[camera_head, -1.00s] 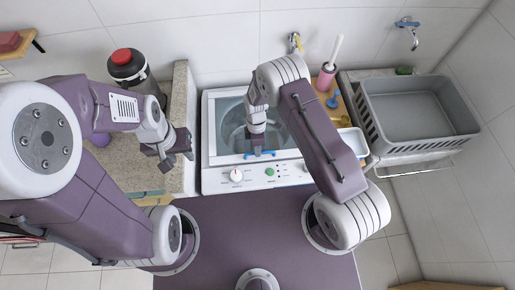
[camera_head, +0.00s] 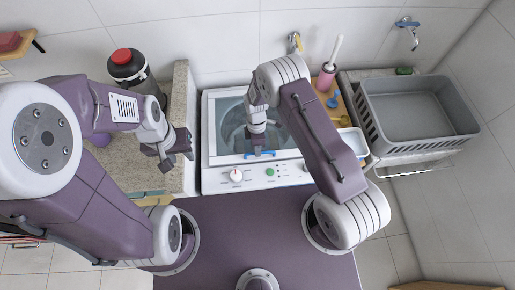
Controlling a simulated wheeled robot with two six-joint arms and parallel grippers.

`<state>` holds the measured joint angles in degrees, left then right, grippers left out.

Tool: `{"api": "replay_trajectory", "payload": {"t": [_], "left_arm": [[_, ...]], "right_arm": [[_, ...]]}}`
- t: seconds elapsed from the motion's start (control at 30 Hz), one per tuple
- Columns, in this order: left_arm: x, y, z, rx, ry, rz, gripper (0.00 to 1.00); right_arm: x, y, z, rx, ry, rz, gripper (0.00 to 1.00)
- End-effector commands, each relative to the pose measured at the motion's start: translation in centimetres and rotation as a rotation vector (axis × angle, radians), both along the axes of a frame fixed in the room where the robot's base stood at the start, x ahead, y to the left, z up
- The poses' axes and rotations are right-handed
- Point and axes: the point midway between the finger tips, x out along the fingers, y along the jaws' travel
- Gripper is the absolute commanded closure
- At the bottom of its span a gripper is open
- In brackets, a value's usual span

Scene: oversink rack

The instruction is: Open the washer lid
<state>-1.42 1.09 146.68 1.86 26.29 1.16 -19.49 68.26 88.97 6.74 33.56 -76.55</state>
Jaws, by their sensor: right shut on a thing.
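The white washer (camera_head: 215,181) stands in the middle, with a knob and a green button on its front panel. Its lid (camera_head: 226,119) has a see-through window, with the round drum showing beneath, and appears to lie down flat. A blue handle (camera_head: 262,155) is at the lid's front edge. My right gripper (camera_head: 258,153) points down at this blue handle and is shut on it; the fingertips are partly hidden by the wrist. My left gripper (camera_head: 178,160) hangs left of the washer, by the stone counter; its finger gap is too small to read.
A stone counter wall (camera_head: 183,100) borders the washer's left side. A black canister with a red lid (camera_head: 128,68) stands behind my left arm. At the right are a pink brush holder (camera_head: 327,77), a white tray (camera_head: 353,141) and a grey basket (camera_head: 415,105).

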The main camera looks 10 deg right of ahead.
Motion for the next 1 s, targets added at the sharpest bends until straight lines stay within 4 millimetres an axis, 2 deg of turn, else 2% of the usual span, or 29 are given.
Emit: {"api": "replay_trajectory", "payload": {"t": [0.17, 0.27, 0.47, 0.6, 0.8, 1.0], "left_arm": [[0.0, 0.0, 0.2, 0.0, 0.0, 0.0, 0.64], [0.0, 0.0, 0.7, 0.0, 0.0, 0.0, 0.64], [0.0, 0.0, 2.1, 0.0, 0.0, 0.0, 0.64], [0.0, 0.0, 3.0, 0.0, 0.0, 0.0, 0.64], [0.0, 0.0, 3.9, 0.0, 0.0, 0.0, 0.64], [0.0, 0.0, 4.6, 0.0, 0.0, 0.0, 0.64]], "right_arm": [[0.1, 0.0, 0.6, 0.0, -0.001, 0.0, 1.0], [0.4, 0.0, 1.9, 0.0, -0.002, 0.0, 1.0], [2.0, 0.0, 6.4, 0.001, -0.009, 0.001, 1.0], [3.8, 0.0, 10.3, 0.002, -0.013, 0.0, 1.0], [6.9, 0.0, 15.1, 0.001, -0.015, 0.0, 1.0], [9.3, -0.1, 17.9, 0.0, -0.016, -0.001, 1.0]]}}
